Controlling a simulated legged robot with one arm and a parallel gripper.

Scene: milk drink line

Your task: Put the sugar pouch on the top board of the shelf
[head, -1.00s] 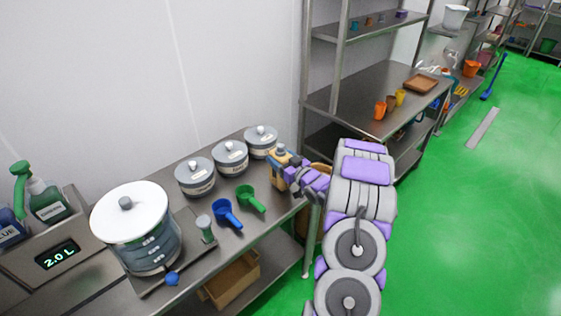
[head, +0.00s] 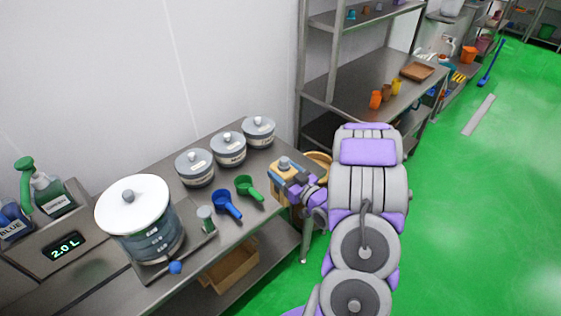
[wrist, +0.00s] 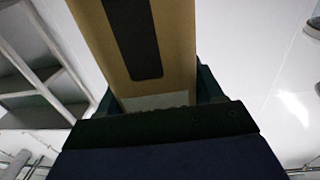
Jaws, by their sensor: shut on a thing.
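The sugar pouch (head: 277,182) appears to be the tan pack with a grey cap at the right end of the steel table. My gripper (head: 299,187) is shut on it; its fingers are partly hidden. In the wrist view the tan pack (wrist: 178,75), with a dark stripe, rises from between the dark jaws (wrist: 160,120). The steel shelf stands at the back right. Its highest board in view (head: 348,23) holds a few small coloured items; its top is cut off by the picture edge.
Lidded grey canisters (head: 195,170), a blue scoop (head: 226,204), a green scoop (head: 248,188) and a large white-lidded pot (head: 135,205) crowd the table. The shelf's middle board (head: 350,82) holds cups and a brown tray (head: 417,71). Green floor on the right is open.

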